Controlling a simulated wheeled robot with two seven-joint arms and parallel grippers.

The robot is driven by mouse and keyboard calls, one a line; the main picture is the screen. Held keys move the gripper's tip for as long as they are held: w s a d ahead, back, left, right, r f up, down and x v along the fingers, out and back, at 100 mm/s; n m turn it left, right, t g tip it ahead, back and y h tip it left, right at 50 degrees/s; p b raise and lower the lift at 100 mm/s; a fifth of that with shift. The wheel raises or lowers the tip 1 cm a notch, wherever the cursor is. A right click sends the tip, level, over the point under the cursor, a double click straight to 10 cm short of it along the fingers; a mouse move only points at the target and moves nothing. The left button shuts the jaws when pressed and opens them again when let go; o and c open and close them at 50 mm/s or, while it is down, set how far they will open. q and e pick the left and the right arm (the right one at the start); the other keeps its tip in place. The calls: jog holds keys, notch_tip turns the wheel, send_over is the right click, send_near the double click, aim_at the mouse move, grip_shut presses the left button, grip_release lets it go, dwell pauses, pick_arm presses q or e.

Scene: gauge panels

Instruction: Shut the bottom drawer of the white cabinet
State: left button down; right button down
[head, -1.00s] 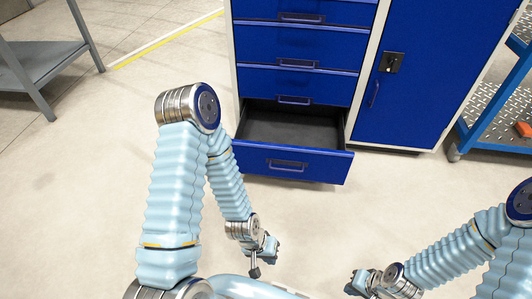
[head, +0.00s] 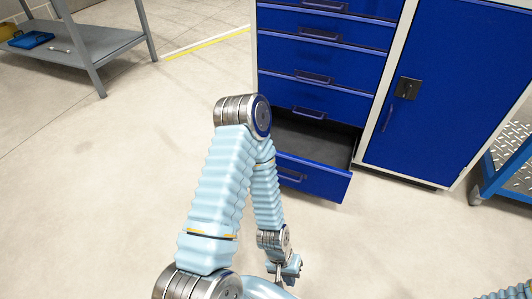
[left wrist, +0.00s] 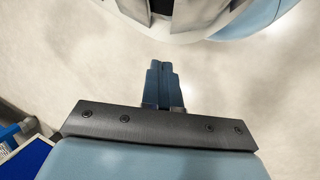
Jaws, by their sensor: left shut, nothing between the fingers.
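The white cabinet (head: 376,130) has a pale frame and blue drawer fronts. Its bottom drawer (head: 327,184) is pulled out, and its dark, empty-looking inside shows behind the blue front. The drawers above it are shut. My left arm crosses in front of the drawer's left side and hides part of it. My left gripper (head: 289,272) is low in the head view, in front of the drawer and apart from it. In the left wrist view the fingers of this gripper (left wrist: 163,82) are together with nothing between them. My right gripper is out of view.
The cabinet's blue door (head: 443,90) is shut. A blue cart (head: 490,180) stands to its right. A grey shelf table (head: 85,45) stands at the far left. The floor before the drawer is clear. A blue surface (left wrist: 25,160) shows at the left wrist view's lower left.

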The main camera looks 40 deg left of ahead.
pick_arm(q)
jog(key=s+n+g+h, duration=0.2)
jog(key=s+n+g, duration=0.1)
jog(key=s+n, duration=0.1)
jog(key=w+d+r+n+t+h, duration=0.35)
jog(key=w+n+h, duration=0.2)
jog(key=n, duration=0.35)
jog(key=w+a+r+n+t, duration=0.3)
jog(key=w+a+n+t, duration=0.7)
jog(key=w+t, duration=0.15)
jog(key=w+a+n+t+y, duration=0.25)
jog(key=a+n+y, duration=0.45)
jog(key=a, duration=0.6)
jog(key=w+a+n+t+y, duration=0.1)
jog(key=a+n+t+y, duration=0.3)
jog(key=a+y, duration=0.65)
jog(key=w+a+n+h, duration=0.1)
jog(key=w+a, duration=0.4)
jog(key=w, duration=0.8)
jog(key=shift+w+r+g+h+b, duration=0.3)
jog(key=shift+w+r+g+b, duration=0.05)
jog(key=shift+g, duration=0.1)
